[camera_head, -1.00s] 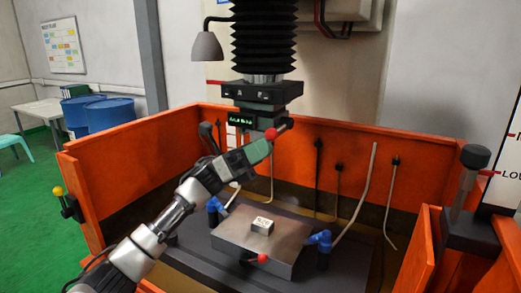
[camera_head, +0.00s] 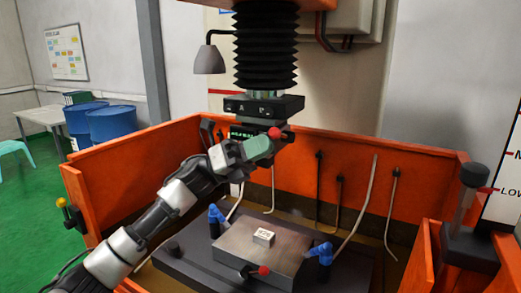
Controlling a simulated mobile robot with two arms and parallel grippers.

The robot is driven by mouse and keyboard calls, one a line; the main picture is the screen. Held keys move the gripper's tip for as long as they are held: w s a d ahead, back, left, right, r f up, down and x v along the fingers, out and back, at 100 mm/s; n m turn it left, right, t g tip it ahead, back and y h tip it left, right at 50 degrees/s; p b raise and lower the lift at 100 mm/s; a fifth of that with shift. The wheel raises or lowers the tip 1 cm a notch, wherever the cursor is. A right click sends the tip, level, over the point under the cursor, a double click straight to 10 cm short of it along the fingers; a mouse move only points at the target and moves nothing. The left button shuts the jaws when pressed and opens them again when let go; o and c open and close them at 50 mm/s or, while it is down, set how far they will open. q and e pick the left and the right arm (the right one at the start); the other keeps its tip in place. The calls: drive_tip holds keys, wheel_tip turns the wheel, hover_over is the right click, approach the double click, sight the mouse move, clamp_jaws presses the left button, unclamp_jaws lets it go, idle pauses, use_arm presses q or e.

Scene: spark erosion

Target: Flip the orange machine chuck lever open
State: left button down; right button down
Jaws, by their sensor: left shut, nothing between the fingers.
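The machine chuck (camera_head: 262,105) is a dark block under the black bellows, with a small green display below it. A lever with an orange-red ball end (camera_head: 275,132) shows at the chuck's lower right. My left gripper (camera_head: 260,147) reaches in from the lower left. Its grey-green fingers are shut, with nothing seen between them. The fingertips overlap the chuck's lower part in the picture, right below the ball. I cannot tell whether they touch the lever, and the arm hides part of the chuck's underside. My right gripper is out of view.
Below is a grey work block (camera_head: 268,243) with a small pale piece (camera_head: 264,238) on top, blue nozzles (camera_head: 218,214) beside it and another red knob (camera_head: 263,270) in front. Orange tank walls (camera_head: 340,165) surround it. Blue barrels (camera_head: 110,123) stand at the left.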

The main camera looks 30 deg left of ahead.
use_arm(q)
drive_tip(key=shift+w+r+n+t, duration=0.2)
drive_tip(key=shift+r+n+t, duration=0.2)
drive_tip(key=shift+r+n, duration=0.35)
drive_tip(key=shift+r, duration=0.2)
